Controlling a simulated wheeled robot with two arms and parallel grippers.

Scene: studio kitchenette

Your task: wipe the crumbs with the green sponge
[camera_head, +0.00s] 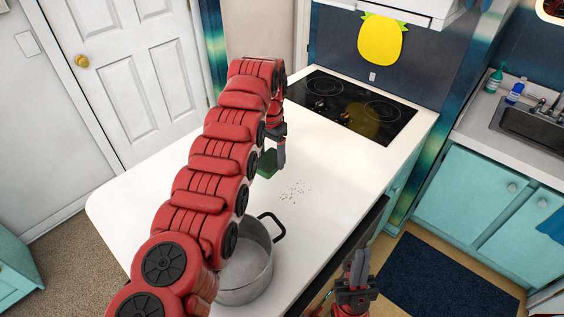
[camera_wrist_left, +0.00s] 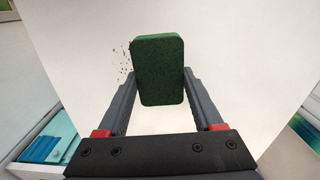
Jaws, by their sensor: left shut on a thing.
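The green sponge (camera_head: 266,164) is held in my left gripper (camera_head: 276,168) above or on the white counter, just behind the crumbs. In the left wrist view the sponge (camera_wrist_left: 158,70) sits between the two fingers of the left gripper (camera_wrist_left: 160,88), which is shut on it. The crumbs (camera_head: 294,190) lie scattered on the counter in front of the sponge and a little to its right. Some crumbs (camera_wrist_left: 126,60) also show beside the sponge's left edge in the wrist view. My right gripper (camera_head: 357,262) is low at the counter's right side, apart from the crumbs; its opening is unclear.
A metal pot (camera_head: 247,270) with a dark handle stands on the counter nearer than the crumbs, partly hidden by my left arm. A black cooktop (camera_head: 350,104) is at the counter's far end. The counter (camera_head: 340,175) is clear right of the crumbs.

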